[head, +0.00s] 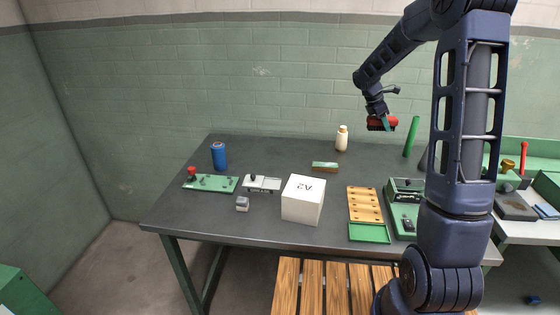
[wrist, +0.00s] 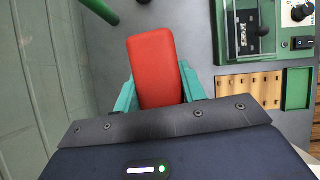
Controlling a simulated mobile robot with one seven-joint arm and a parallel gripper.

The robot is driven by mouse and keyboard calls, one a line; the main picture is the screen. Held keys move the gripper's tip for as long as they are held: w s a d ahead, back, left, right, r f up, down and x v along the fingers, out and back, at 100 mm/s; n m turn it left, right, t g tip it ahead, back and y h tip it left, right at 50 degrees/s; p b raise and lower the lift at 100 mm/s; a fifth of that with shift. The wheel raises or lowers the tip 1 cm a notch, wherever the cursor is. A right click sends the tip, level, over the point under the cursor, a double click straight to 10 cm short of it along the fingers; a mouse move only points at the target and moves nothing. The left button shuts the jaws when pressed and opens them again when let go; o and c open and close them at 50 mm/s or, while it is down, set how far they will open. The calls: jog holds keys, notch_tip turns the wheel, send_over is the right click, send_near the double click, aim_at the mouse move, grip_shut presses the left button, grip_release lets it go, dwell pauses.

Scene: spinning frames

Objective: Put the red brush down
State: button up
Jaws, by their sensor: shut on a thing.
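The red brush (head: 391,122) is held in my gripper (head: 384,120), above the back right part of the dark table (head: 265,215). Dark bristles show along its underside in the head view. In the wrist view the red back of the brush (wrist: 155,66) lies between the two teal fingers of my gripper (wrist: 160,92), which are shut on its sides. The brush is clear of the table, with air below it.
A white A2 box (head: 302,202), a wooden block with holes (head: 364,205), a green tray (head: 369,233) and a green device (head: 402,205) stand near the front. A cream bottle (head: 342,139) and green cylinder (head: 410,137) stand behind. The table between bottle and wooden block is bare.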

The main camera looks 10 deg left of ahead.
jog(key=w+a+n+t+y, duration=0.1)
jog(key=w+a+n, duration=0.15)
jog(key=a, duration=0.85)
jog(key=w+a+n+t, duration=0.2)
jog(key=a+n, duration=0.2)
jog(key=a, duration=0.7)
jog(key=n+t+y, duration=0.2)
jog(key=n+y, duration=0.1)
jog(key=n, duration=0.3)
send_over(270, 161)
jog(key=s, duration=0.2)
jog(key=f, duration=2)
jog(key=shift+a, duration=0.2)
jog(key=shift+f, duration=0.15)
jog(key=o, duration=1)
jog(key=v, duration=1.2)
jog(key=shift+a, duration=0.15)
